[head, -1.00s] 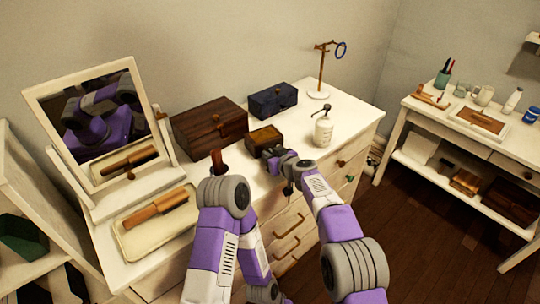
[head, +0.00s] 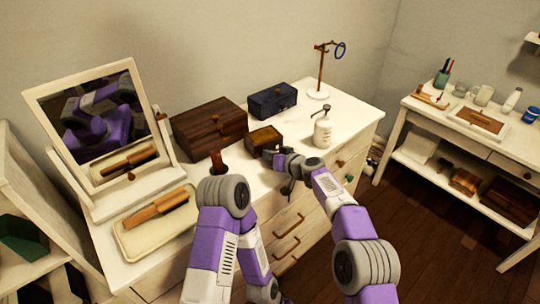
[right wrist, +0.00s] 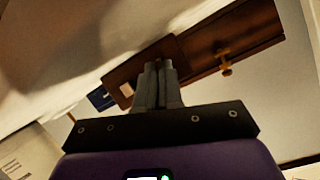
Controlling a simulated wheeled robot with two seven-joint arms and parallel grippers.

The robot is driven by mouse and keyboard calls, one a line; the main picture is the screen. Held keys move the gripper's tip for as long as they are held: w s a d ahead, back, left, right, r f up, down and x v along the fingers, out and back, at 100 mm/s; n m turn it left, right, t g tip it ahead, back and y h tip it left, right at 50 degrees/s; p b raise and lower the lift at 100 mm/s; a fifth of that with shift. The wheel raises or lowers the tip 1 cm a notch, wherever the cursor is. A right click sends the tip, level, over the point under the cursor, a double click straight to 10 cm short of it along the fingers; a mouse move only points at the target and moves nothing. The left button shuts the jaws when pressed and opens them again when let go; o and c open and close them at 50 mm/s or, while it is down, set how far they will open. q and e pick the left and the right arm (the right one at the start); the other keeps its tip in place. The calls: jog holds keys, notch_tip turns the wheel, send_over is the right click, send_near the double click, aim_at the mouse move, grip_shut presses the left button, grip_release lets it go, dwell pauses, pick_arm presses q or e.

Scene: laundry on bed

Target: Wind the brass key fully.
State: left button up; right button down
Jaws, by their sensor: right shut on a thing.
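A small wooden box (head: 263,138) sits on the white dresser top, in front of the larger boxes. My right gripper (head: 271,155) is at its near right side. In the right wrist view the two fingertips (right wrist: 158,68) are close together, shut against the brown face of the small box (right wrist: 138,63). The brass key itself cannot be made out; the fingers hide the spot between them. My left arm is bent at the dresser's front, and its gripper is out of view.
Behind stand a dark wooden box (head: 209,127) and a blue box (head: 272,100). A white pump bottle (head: 322,132) is close on the right. A brown upright object (head: 218,162) stands left, by my left elbow. A tray (head: 158,226) with a wooden brush and a mirror (head: 97,127) are further left.

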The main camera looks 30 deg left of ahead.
jog(key=shift+w+m+g+y, duration=0.1)
jog(key=shift+m+g+y, duration=0.3)
jog(key=shift+m, duration=0.5)
jog(key=c, duration=1.3)
grip_release()
jog(key=shift+d, duration=0.1)
jog(key=shift+d+r, duration=0.1)
jog(key=shift+d, duration=0.35)
jog(key=shift+b+v, duration=0.45)
jog(key=shift+v, duration=2.85)
